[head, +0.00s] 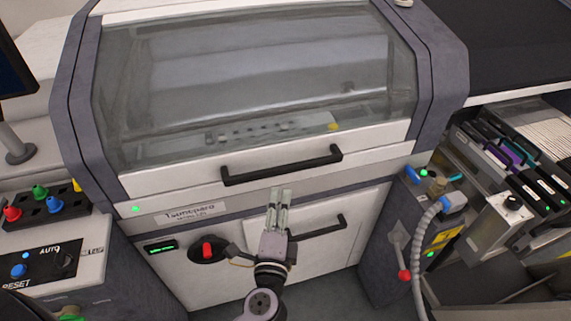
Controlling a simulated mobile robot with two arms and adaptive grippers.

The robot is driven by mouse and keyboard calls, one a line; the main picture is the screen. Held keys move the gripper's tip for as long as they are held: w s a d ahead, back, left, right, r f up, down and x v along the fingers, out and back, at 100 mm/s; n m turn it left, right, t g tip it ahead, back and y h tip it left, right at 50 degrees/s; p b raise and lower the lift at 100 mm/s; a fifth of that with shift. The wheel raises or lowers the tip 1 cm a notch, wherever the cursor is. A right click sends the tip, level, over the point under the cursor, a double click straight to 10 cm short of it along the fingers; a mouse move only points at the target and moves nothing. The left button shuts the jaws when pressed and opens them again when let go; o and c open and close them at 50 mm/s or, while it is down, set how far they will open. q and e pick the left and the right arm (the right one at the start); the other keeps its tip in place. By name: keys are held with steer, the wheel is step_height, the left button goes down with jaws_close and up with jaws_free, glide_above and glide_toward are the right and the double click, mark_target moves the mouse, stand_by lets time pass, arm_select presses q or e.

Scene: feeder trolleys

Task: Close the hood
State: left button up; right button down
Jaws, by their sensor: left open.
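The machine's hood (150,184) has a large clear window in a white frame. It is down, with its lower edge lying along the front panel and only a thin seam showing. A black bar handle (281,167) runs across the hood's lower edge. My left gripper (280,192) is in front of the machine just below this handle, apart from it in the picture. Its two fingers point up toward the hood, stand close together and hold nothing. My right gripper is not in view.
A lower white door with a second black handle (318,227) is behind my left gripper. A red rotary switch (208,249) is to its left. A button panel (42,262) is at the left. A feeder trolley (505,215) with a grey hose (420,245) stands at the right.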

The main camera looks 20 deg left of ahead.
mark_target(285, 172)
arm_select(q)
steer(key=p+x, duration=0.3)
steer(key=x, duration=0.9)
steer(key=shift+w, duration=0.15)
jaws_close()
stand_by(0.3)
